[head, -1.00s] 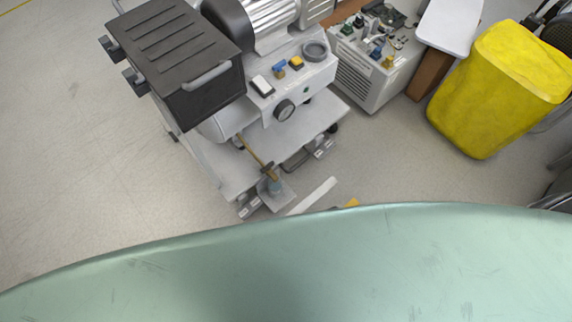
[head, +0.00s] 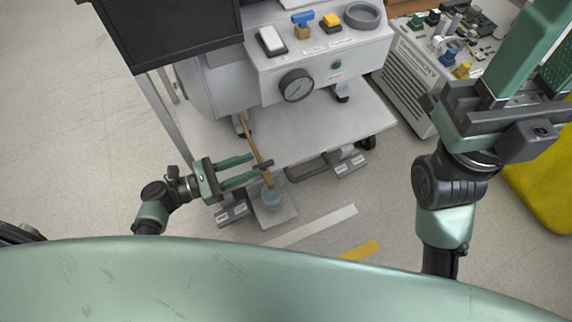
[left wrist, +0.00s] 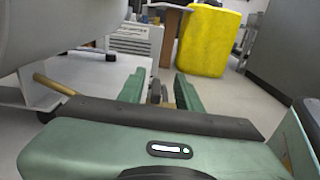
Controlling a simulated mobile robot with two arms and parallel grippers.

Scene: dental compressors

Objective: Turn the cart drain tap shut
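The cart drain tap (head: 264,165) has a dark lever on a thin brass pipe, which slopes down from under the compressor cart (head: 320,125) to a small cup (head: 272,196). My left gripper (head: 255,167) is open, its fingertips reaching the tap from the left. In the left wrist view the dark tap lever (left wrist: 155,92) shows between the two spread fingers (left wrist: 160,90). I cannot tell whether they touch it. My right gripper (head: 540,55) is raised at the upper right, its fingers apart and its tips cut off by the frame edge.
A pressure gauge (head: 297,86) and switches sit on the cart front. A grey unit (head: 405,80) with fittings stands to the right, near a yellow bin (head: 540,190). White and yellow tape (head: 360,250) marks the floor. Floor at left is clear.

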